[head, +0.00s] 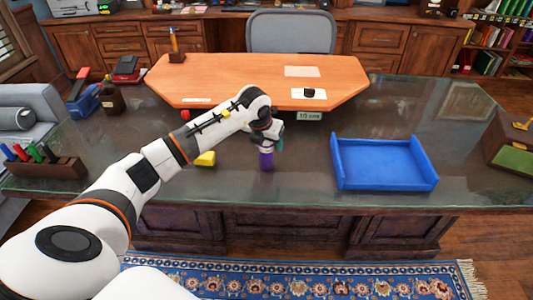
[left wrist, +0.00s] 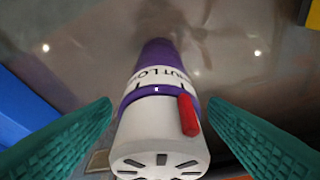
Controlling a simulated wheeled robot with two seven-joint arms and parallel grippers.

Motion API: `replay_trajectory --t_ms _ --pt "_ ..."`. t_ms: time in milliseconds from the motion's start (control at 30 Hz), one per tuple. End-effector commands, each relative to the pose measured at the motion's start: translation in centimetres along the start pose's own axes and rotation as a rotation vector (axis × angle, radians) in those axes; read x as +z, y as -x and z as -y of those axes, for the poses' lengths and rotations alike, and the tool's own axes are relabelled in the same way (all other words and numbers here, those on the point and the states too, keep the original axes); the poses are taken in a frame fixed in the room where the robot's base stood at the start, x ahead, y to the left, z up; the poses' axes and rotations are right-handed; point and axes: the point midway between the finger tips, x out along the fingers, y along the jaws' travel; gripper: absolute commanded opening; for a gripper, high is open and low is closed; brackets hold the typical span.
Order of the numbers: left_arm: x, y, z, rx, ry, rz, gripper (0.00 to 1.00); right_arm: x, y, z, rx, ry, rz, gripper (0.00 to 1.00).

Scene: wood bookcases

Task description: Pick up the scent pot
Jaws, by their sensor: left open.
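A purple and white canister with a slotted round white top and a red tab, which looks like the scent pot, stands on the dark glass desk. In the left wrist view the canister (left wrist: 160,125) fills the middle, with part of a word printed on its white band. In the head view only its purple lower part (head: 266,161) shows; my gripper hides the top. My left gripper (head: 270,136) is above and around its upper end. In the left wrist view its teal fingers (left wrist: 160,106) are open, one on each side, with visible gaps. My right gripper is not in view.
A blue tray (head: 384,163) lies to the right. A pen holder (head: 45,168) stands at the far left. The dark desk (head: 310,190) is clear in front.

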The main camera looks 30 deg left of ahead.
Motion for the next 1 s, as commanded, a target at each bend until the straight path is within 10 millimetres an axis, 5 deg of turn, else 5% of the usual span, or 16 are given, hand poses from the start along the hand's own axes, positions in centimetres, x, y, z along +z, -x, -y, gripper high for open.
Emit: replay_trajectory --t_ms 200,600,1000 --pt "0.0 -0.1 0.0 0.000 0.000 0.000 0.67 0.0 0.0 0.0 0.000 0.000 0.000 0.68" --pt "0.0 0.0 0.0 0.001 0.000 -0.001 0.01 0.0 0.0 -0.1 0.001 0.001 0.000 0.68" --pt "-0.9 1.8 0.0 0.002 0.001 -0.007 0.01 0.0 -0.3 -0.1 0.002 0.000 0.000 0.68"
